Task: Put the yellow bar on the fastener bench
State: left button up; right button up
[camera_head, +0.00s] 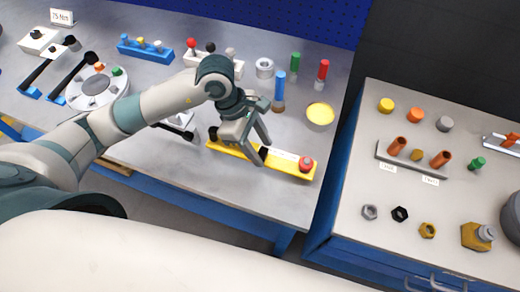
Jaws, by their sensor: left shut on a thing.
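The yellow bar (226,151) is a long flat piece with a pale label strip and a red knob (305,164) at its right end. It is at the front edge of the left bench; I cannot tell whether it touches the top. My left gripper (262,152) reaches down from the left and is shut on the yellow bar near its middle, hiding part of it. The fastener bench (352,178) is the pale-topped bench on the right, with nuts and coloured plugs on it. My right gripper is not in view.
The left bench (165,75) holds a yellow dish (320,113), a blue cylinder (280,88), a round grey fixture (98,87) and black-handled tools. A gap separates the benches. The fastener bench has a rack (412,158) and several nuts; its left edge strip is clear.

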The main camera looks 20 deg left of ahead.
pick_arm(q)
notch_tip(320, 180, down, 2)
jog(key=shift+f+p, duration=0.2)
jog(key=shift+p, duration=0.2)
jog(key=shift+f, duration=0.1)
jog(key=shift+f, duration=0.1)
jog(key=o, duration=1.5)
